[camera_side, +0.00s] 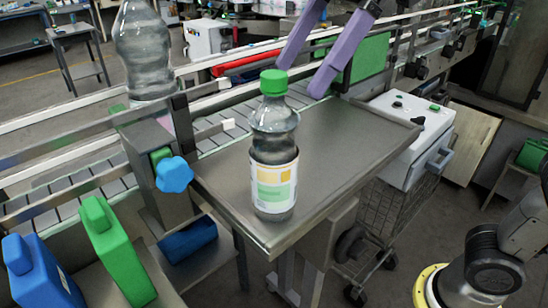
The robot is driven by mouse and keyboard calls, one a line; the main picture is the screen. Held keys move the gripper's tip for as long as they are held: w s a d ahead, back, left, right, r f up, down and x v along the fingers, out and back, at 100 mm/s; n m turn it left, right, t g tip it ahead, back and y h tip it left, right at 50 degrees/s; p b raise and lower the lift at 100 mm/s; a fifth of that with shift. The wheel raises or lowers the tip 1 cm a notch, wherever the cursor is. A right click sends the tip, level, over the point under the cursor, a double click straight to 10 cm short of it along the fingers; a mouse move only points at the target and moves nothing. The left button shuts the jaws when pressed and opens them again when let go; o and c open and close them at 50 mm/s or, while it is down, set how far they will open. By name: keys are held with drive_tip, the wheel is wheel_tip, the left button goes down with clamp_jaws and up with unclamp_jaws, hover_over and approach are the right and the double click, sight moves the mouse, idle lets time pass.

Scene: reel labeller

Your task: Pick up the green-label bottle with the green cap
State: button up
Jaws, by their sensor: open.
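The bottle (273,180) stands upright near the front of a grey metal plate. It is clear, with a green cap (274,82) and a white label carrying yellow and green blocks. My gripper (302,79) shows as two purple fingers coming down from the top edge. The fingers are apart, with nothing seen between them. In the picture their tips are just right of the cap, at about its height. They look clear of the bottle, but their depth relative to it is hard to tell. The rest of the gripper is out of frame.
The metal plate (345,165) is otherwise clear. A conveyor with rails (60,190) runs behind it. Another clear bottle (143,52) stands at upper left. A blue knob (174,174) juts out left of the plate. A white box (408,140) is at right.

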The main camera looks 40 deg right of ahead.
sight(286, 94)
drive_tip(key=shift+x, duration=3.9)
drive_tip(key=shift+s, duration=0.1)
drive_tip(key=c, duration=1.6)
drive_tip(key=shift+r, duration=0.15)
